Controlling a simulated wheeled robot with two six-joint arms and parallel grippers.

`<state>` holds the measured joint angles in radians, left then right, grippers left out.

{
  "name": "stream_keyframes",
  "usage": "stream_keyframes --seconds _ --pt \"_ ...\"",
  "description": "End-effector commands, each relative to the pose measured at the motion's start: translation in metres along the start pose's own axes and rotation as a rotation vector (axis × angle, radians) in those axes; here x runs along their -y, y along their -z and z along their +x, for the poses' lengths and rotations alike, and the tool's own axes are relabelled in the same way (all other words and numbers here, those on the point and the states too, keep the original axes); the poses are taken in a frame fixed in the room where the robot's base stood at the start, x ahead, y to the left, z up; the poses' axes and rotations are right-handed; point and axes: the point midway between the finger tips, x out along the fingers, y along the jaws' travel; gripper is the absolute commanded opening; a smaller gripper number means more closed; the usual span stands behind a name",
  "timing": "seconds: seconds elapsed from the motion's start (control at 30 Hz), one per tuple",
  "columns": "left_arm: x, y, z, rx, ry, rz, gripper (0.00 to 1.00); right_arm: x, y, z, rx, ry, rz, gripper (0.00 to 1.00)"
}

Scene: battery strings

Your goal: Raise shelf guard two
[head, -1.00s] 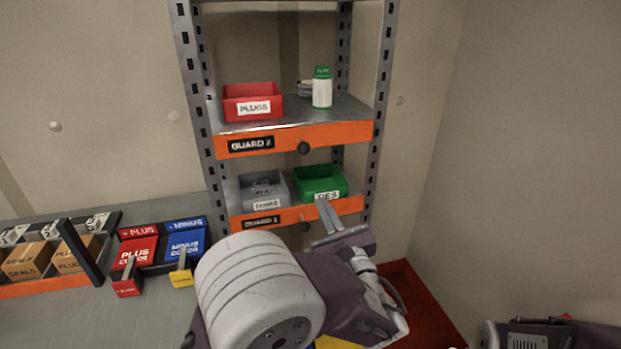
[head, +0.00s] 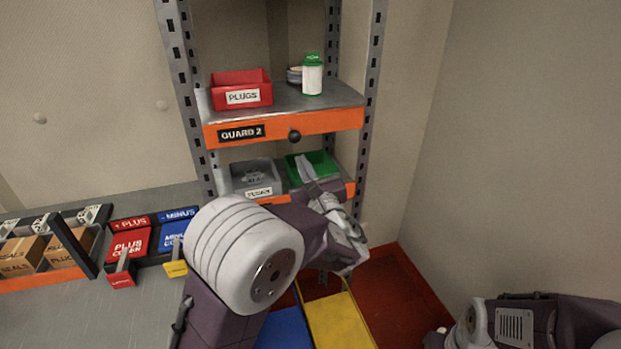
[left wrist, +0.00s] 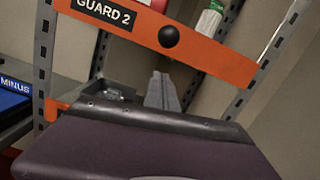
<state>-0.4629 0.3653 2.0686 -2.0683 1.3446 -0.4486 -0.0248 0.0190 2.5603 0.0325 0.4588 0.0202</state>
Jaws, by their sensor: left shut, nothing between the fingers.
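Shelf guard two is the orange bar (head: 330,121) labelled "GUARD 2" along the front of the upper shelf, with a black round knob (head: 294,136) at its middle. In the left wrist view the guard (left wrist: 210,55) and its knob (left wrist: 169,37) show above my fingers. My left gripper (head: 306,165) is shut and empty, below the knob and in front of the lower shelf; its fingers (left wrist: 162,90) point up toward the knob, apart from it. Part of my right arm shows at the bottom right, but its gripper is not seen.
A red PLUGS bin (head: 241,90) and a green-capped bottle (head: 312,75) stand on the upper shelf. A grey bin (head: 256,178) and a partly hidden green bin (head: 322,162) are on the lower shelf, whose orange guard is mostly behind my arm. Metal posts (head: 371,90) flank the shelves.

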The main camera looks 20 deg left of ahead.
Motion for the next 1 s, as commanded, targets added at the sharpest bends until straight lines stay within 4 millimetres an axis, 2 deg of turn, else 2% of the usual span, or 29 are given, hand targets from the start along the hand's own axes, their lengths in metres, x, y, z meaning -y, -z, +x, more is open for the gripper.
stream_keyframes --seconds 0.03,0.2,0.6,0.67,0.83,1.0 --pt "0.001 -0.013 0.002 0.003 0.0 -0.005 0.0 0.0 0.001 -0.006 0.0 0.0 0.0 0.0" --pt "0.001 -0.027 0.005 0.001 0.001 -0.003 0.0 0.0 0.001 -0.01 0.0 0.0 0.0 0.0" --pt "0.001 -0.031 0.006 0.001 0.001 -0.003 0.0 0.0 0.001 -0.011 0.0 0.0 0.0 0.0" --pt "0.002 -0.039 0.007 0.002 0.0 -0.004 0.0 0.0 0.002 -0.017 0.0 0.0 0.0 0.0" --pt "0.008 -0.077 0.012 0.006 0.0 -0.008 0.0 0.001 0.004 -0.037 0.0 0.0 0.0 0.0" --pt "0.011 -0.095 0.014 0.004 0.001 -0.004 0.0 0.001 0.005 -0.045 0.0 0.0 0.0 0.0"
